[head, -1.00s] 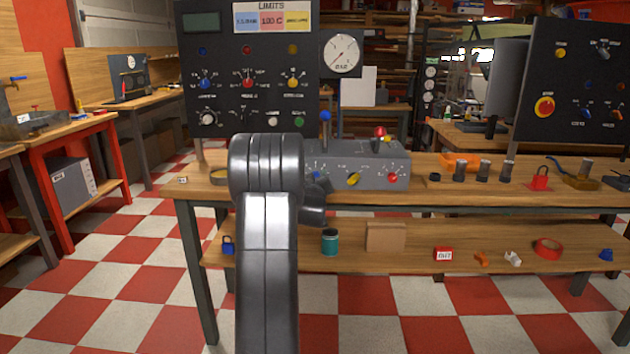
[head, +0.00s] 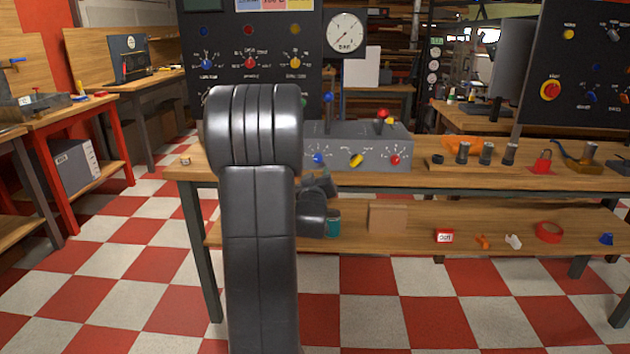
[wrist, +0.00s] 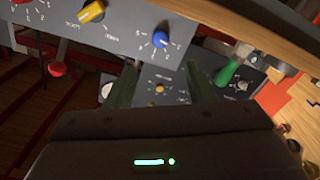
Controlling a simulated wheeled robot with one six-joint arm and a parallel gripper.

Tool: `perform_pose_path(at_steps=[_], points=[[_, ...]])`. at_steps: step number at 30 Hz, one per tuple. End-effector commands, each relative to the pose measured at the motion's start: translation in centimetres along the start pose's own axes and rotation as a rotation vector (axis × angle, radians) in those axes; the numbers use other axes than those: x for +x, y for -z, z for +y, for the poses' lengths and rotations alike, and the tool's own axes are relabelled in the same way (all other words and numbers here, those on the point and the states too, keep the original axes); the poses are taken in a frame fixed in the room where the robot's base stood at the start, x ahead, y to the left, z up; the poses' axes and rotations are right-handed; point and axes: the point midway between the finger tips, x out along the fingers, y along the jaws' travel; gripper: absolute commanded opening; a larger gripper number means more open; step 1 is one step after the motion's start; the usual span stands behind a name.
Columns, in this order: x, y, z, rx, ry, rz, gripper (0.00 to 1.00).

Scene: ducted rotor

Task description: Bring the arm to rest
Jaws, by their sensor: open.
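My gripper (wrist: 161,78) shows in the wrist view with its two dark fingers apart and nothing between them. Beyond the fingers are a grey console with a blue knob (wrist: 160,39) and a yellow knob (wrist: 92,12), and a dark panel with small knobs. In the head view my arm stands upright in front of the bench, bent at the top, with a dark wrist part just right of it. The gripper's fingers cannot be made out there.
The wooden bench (head: 480,181) carries the grey control console (head: 340,150), dark cylinders (head: 486,153) and a red padlock (head: 543,162). Its lower shelf holds a teal can (head: 333,223), partly hidden by my arm, and red tape (head: 548,232). The checkered floor in front is clear.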

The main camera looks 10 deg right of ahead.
Motion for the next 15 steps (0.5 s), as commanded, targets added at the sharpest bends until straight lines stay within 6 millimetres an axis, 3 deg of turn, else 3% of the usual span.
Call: perform_pose_path(at_steps=[6, 15], points=[[-1.6, 0.0, 0.0, 0.000, 0.000, 0.000, 0.49], [-1.6, 0.0, 0.0, 0.000, 0.000, 0.000, 0.49]])
